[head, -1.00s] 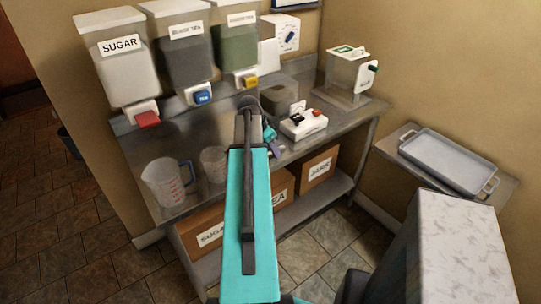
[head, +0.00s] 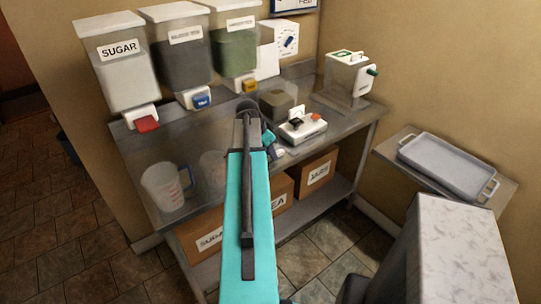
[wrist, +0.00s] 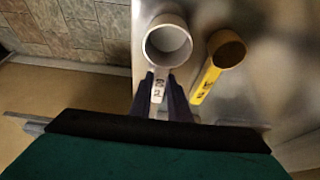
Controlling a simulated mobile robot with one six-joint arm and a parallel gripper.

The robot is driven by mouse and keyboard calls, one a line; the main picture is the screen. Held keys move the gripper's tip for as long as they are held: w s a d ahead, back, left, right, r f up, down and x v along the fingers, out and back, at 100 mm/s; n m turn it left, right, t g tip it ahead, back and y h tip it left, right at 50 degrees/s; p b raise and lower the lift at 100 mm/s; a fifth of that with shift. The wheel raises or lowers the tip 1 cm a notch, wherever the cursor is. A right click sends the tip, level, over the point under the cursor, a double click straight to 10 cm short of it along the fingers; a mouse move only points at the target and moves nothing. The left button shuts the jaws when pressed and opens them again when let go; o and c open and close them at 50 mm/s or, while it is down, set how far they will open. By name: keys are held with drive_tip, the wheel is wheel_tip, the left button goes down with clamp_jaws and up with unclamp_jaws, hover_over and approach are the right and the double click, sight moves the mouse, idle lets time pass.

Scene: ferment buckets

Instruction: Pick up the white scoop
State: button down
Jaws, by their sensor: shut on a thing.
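The white scoop (wrist: 168,42) is in the wrist view, its round cup pointing away from me and its marked handle toward me. My gripper (wrist: 160,88) is shut on the scoop's handle, with dark fingers on both sides of it. I cannot tell whether the scoop touches the steel surface. In the head view my arm hides the scoop and most of my gripper.
A yellow scoop (wrist: 219,60) lies close to the right of the white one. On the steel table (head: 165,145) stand a measuring jug (head: 165,188), a scale (head: 303,127) and a clear lidded container (head: 346,75). Dispensers (head: 125,65) hang along the back wall.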

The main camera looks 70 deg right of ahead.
drive_tip(key=shift+r+b, duration=0.75)
drive_tip(key=shift+r, duration=0.9)
drive_tip(key=s+a+b, duration=0.6)
drive_tip(key=s+a, duration=0.1)
drive_tip(key=a, duration=0.4)
drive_tip(key=shift+s+a+r+b, duration=0.2)
drive_tip(key=shift+r+b, duration=0.15)
drive_tip(key=shift+r, duration=0.1)
drive_tip(key=b, duration=0.3)
drive_tip(key=shift+s+a, duration=0.25)
drive_tip(key=shift+a, duration=0.05)
drive_tip(key=b, duration=0.2)
drive_tip(key=a+b, duration=0.1)
drive_tip(key=b, duration=0.1)
drive_tip(key=shift+s+r, duration=0.1)
drive_tip(key=shift+s, duration=0.2)
drive_tip(key=shift+s+a+r+b, duration=0.1)
drive_tip(key=shift+a+r+b, duration=0.15)
drive_tip(key=shift+b, duration=0.25)
drive_tip(key=shift+s+f, duration=0.1)
